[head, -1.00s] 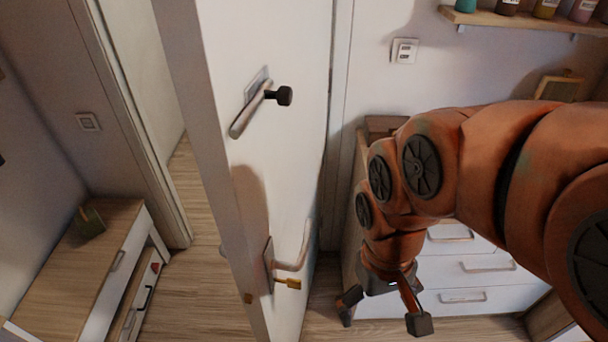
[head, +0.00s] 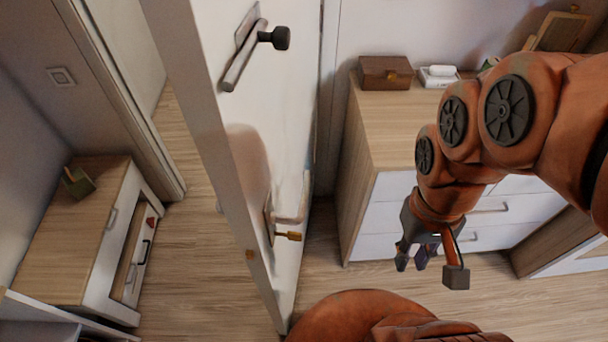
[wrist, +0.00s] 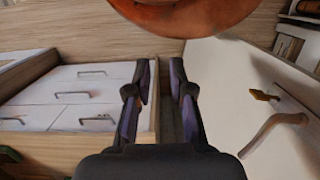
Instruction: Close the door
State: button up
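The white door (head: 275,130) stands open in the middle of the head view, with its free edge toward me. An upper handle with a dark knob (head: 274,38) sits high on it. A lower lever handle with a brass key or knob (head: 288,236) sits below. My gripper (head: 412,262) hangs right of the door, apart from it, in front of the dresser. In the wrist view my gripper's two fingers (wrist: 159,95) are apart with nothing between them. The door (wrist: 235,80) is at their right, with its lever handle (wrist: 275,128).
A dresser (head: 365,170) with white drawers stands behind my gripper, carrying a brown box (head: 385,73). A low cabinet (head: 75,225) stands at the left. The doorway floor (head: 185,140) and the floor around the door are clear.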

aim_at(255, 143)
jog(key=k, duration=0.9)
jog(key=u, duration=1.4)
